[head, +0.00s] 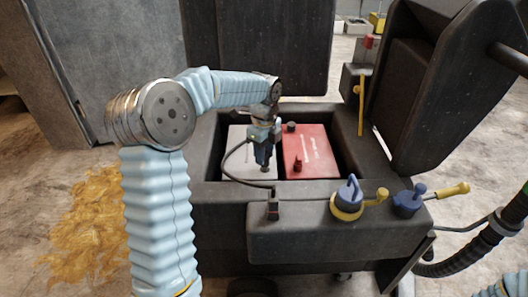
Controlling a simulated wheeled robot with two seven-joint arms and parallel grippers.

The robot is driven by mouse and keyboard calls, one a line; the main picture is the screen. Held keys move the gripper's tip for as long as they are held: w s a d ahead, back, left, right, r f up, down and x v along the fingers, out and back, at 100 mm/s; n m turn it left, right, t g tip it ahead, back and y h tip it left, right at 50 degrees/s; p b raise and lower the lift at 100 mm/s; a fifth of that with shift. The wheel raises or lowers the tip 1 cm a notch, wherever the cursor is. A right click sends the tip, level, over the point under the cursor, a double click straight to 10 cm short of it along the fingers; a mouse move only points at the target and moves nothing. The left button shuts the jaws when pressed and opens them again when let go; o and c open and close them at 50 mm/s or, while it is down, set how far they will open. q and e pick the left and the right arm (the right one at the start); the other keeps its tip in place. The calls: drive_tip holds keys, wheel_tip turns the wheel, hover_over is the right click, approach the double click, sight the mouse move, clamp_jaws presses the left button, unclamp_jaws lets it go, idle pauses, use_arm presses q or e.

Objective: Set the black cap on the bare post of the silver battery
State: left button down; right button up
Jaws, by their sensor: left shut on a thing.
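The silver battery (236,166) sits in the left half of the black open box, beside the red battery (318,146). My left gripper (263,157) points down over the right part of the silver battery. It is shut on a small dark piece at its tips, which looks like the black cap (265,168). The gripper hides most of the cap and the area under it, so I cannot tell whether the cap touches the battery. I cannot make out the bare post. My right gripper is out of view; only part of my right arm shows at the lower right.
The red battery carries a black cap (291,127) and a red cap (297,164). A black cable (227,160) loops past the silver battery to a clip (273,208) on the front ledge. Blue-and-yellow tools (347,203) stand on the ledge. The raised lid (435,85) stands at right.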

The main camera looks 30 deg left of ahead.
use_arm(q)
drive_tip(key=shift+f+b, duration=0.5)
drive_tip(key=shift+f, duration=0.55)
drive_tip(key=c, duration=0.7)
unclamp_jaws()
wheel_tip(320, 180, up, 14)
drive_tip(key=p, duration=0.1)
drive_tip(key=shift+f, duration=0.1)
